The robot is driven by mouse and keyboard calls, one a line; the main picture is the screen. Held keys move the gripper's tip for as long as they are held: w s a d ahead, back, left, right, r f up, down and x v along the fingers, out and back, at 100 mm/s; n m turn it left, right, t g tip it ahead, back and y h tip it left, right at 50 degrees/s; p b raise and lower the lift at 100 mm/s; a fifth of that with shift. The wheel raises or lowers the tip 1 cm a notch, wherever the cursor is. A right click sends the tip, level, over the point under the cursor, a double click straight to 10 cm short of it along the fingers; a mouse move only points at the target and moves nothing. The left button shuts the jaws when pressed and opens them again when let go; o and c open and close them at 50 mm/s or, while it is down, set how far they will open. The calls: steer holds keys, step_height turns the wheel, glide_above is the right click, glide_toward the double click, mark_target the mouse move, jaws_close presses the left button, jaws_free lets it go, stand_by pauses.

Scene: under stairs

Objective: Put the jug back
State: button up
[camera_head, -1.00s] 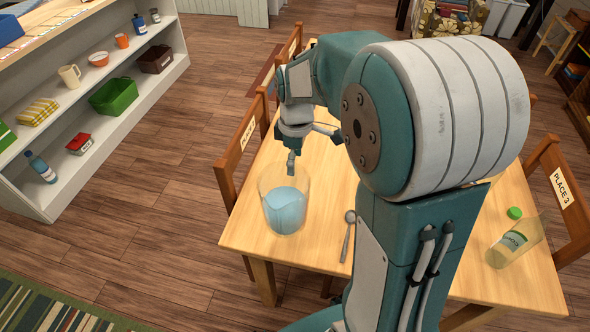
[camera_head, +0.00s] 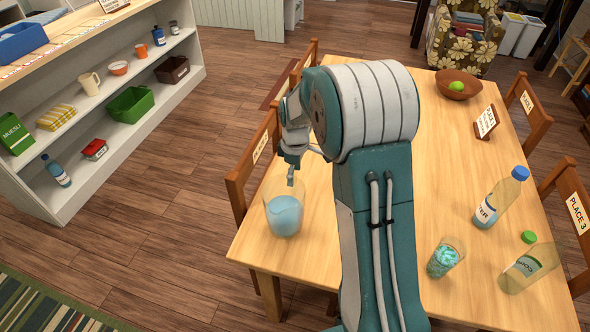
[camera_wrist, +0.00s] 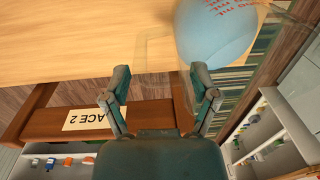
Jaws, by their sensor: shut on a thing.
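The clear jug (camera_head: 284,213), part-filled with pale blue liquid, is at the table's near left corner in the head view. It looks upright; I cannot tell whether its base touches the table. My gripper (camera_head: 291,178) is at the jug's far, upper side. In the wrist view, the jug's blue contents (camera_wrist: 215,35) and red markings show beyond the fingers. My gripper (camera_wrist: 160,82) is shut on the jug's clear side or handle, with its fingers apart around it; the exact grip is hard to see through the transparent material.
The wooden table (camera_head: 430,130) bears a glass (camera_head: 446,258), a water bottle (camera_head: 500,198), a tipped clear container (camera_head: 528,268) and a bowl (camera_head: 458,86). Chairs (camera_head: 252,160) line its sides. A white shelf (camera_head: 130,95) with bins and bottles stands left, across open floor.

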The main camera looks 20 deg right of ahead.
steer(key=shift+f, duration=0.9)
steer(key=o, duration=1.2)
steer(key=shift+f, duration=0.15)
